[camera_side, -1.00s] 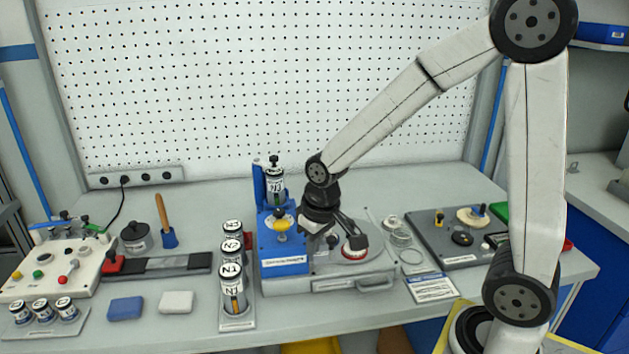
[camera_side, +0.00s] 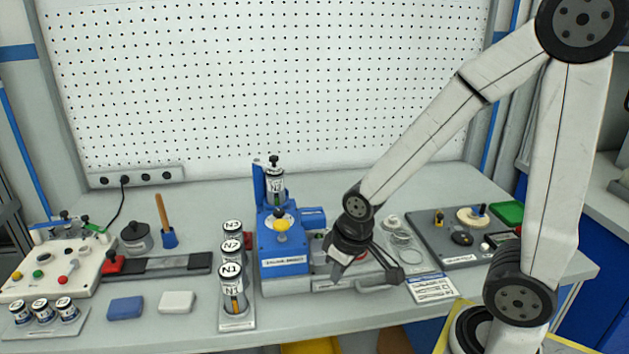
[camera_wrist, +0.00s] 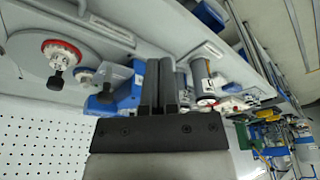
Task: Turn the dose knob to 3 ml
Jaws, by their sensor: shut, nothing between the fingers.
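A blue dosing unit (camera_side: 283,250) stands at the bench middle with a labelled vial (camera_side: 275,183) upright behind it. In the wrist view a white dial with a red ring and black knob (camera_wrist: 58,60) sits on a grey round plate. A smaller white part with a black knob (camera_wrist: 84,77) is beside it. I cannot tell which is the dose knob, and no scale is readable. My gripper (camera_wrist: 167,65) is shut and empty.
A rack with vials marked N1, N2 and N3 (camera_side: 236,322) stands left of the unit. A label card (camera_side: 432,288) lies to the right, before a dark grey panel (camera_side: 466,262). Blue (camera_side: 125,308) and white (camera_side: 177,302) blocks lie at the front left.

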